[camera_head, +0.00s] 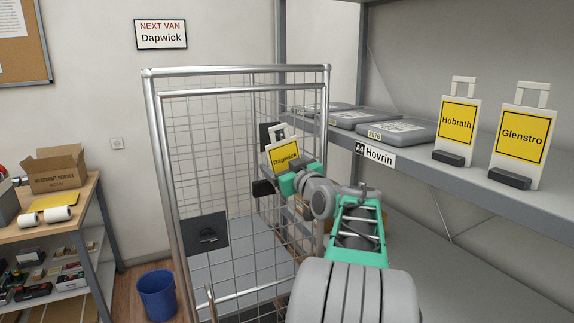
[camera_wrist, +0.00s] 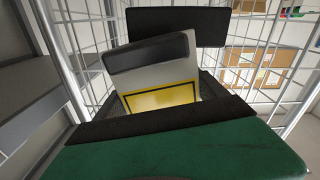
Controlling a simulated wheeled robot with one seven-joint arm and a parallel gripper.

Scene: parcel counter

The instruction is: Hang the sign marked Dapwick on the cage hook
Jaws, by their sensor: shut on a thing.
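The Dapwick sign (camera_head: 284,154) has a yellow face and a pale frame with a handle at its top. It is slightly tilted at the cage's right mesh side. My gripper (camera_head: 291,172) is shut on its lower part. In the wrist view the sign (camera_wrist: 168,94) shows its yellow panel, pale body and a dark block, behind the green finger. A dark plate (camera_head: 266,130) is just behind the sign's handle; it also seems to show in the wrist view (camera_wrist: 200,25). The hook itself is not clear, and I cannot tell whether the handle touches it.
A shelf (camera_head: 455,180) at right carries the Hobrath sign (camera_head: 456,121), the Glenstro sign (camera_head: 522,138) and grey parcels (camera_head: 397,131). A blue bin (camera_head: 157,294) stands at lower left.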

